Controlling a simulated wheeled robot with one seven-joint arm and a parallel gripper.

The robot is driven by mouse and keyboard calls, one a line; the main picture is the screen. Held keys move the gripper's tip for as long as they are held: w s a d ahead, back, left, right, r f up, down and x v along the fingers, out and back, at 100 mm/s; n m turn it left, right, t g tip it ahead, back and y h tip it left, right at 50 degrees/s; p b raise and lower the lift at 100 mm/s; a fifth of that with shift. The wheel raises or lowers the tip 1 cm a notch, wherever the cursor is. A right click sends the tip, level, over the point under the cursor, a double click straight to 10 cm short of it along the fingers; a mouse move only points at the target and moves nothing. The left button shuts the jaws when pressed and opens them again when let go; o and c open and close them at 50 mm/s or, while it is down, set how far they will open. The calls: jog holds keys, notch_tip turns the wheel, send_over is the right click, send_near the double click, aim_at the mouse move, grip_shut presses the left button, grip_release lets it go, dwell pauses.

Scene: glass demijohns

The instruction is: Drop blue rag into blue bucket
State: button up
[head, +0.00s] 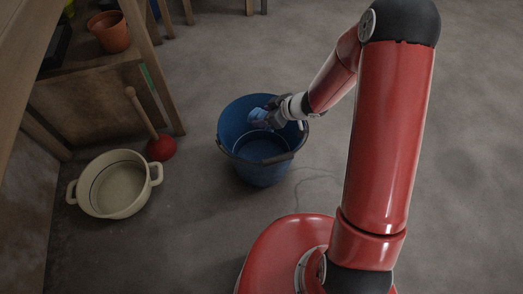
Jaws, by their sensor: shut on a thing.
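The blue bucket (262,172) stands upright on the grey floor, with its dark handle lying against the near rim. My gripper (268,116) is over the far right part of the bucket's opening, at about rim height. It is shut on the blue rag (258,117), a small bunched piece of cloth at its tips. The rag is over the opening, apart from the bucket's bottom as far as I can see. The gripper's fingers are small and partly hidden by the rag and the wrist.
A cream two-handled pot (115,200) and a red plunger (160,148) with a wooden stick stand left of the bucket. A wooden shelf (95,62) with an orange flowerpot (110,36) is at the upper left. The floor right of my arm is clear.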

jog(key=shift+f, duration=0.1)
jog(key=o, duration=1)
jog(key=shift+o, duration=0.2)
jog(key=p+v, duration=0.3)
jog(key=v, duration=0.4)
jog(key=shift+d+r, duration=0.25)
jog(key=shift+s, duration=0.1)
